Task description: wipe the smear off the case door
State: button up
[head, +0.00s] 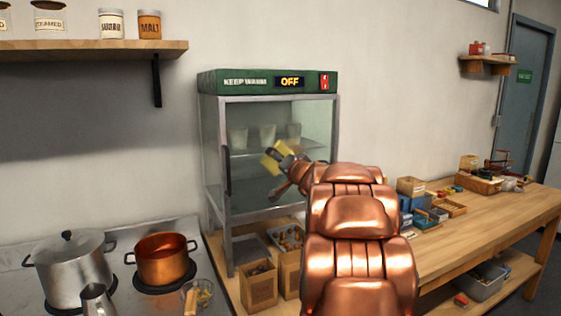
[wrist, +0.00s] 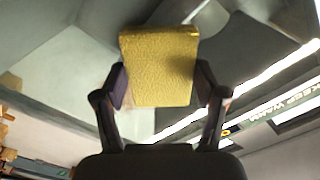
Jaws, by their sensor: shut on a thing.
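The warming case (head: 268,85) has a green top marked KEEP WARM and a display reading OFF. Its glass door (head: 245,185) is closed, with a dark handle at its left edge and pale cups showing behind the glass. My gripper (head: 276,156) is in front of the door's middle, shut on a yellow sponge (head: 270,163). In the wrist view the sponge (wrist: 158,65) is held between the two fingers, with grey glass or panels behind it. I cannot tell whether it touches the glass. I cannot make out the smear clearly; my arm and the sponge cover part of the door.
A stove with a steel pot (head: 70,268) and a copper pot (head: 161,262) is at the left. A wooden bench (head: 470,225) with boxes runs to the right. A shelf (head: 90,46) with jars hangs upper left.

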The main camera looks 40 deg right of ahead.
jog(key=shift+w+d, duration=0.15)
jog(key=shift+w, duration=0.3)
jog(key=shift+p, duration=0.3)
jog(key=shift+s+d+p, duration=0.25)
jog(key=shift+d+p, duration=0.4)
jog(key=shift+p, duration=0.15)
jog(key=shift+s+d+p, duration=0.25)
jog(key=shift+d+p, duration=0.35)
jog(key=shift+p, duration=0.15)
jog(key=shift+s+d+p, duration=0.25)
jog(key=shift+d+p, duration=0.4)
jog(key=shift+p, duration=0.15)
jog(key=shift+s+d+r+p, duration=0.1)
jog(key=shift+s+d+p, duration=0.2)
jog(key=shift+d+p, duration=0.85)
jog(key=shift+s+d+p, duration=0.3)
jog(key=shift+d+p, duration=0.45)
jog(key=shift+p, duration=0.75)
jog(key=shift+d, duration=0.1)
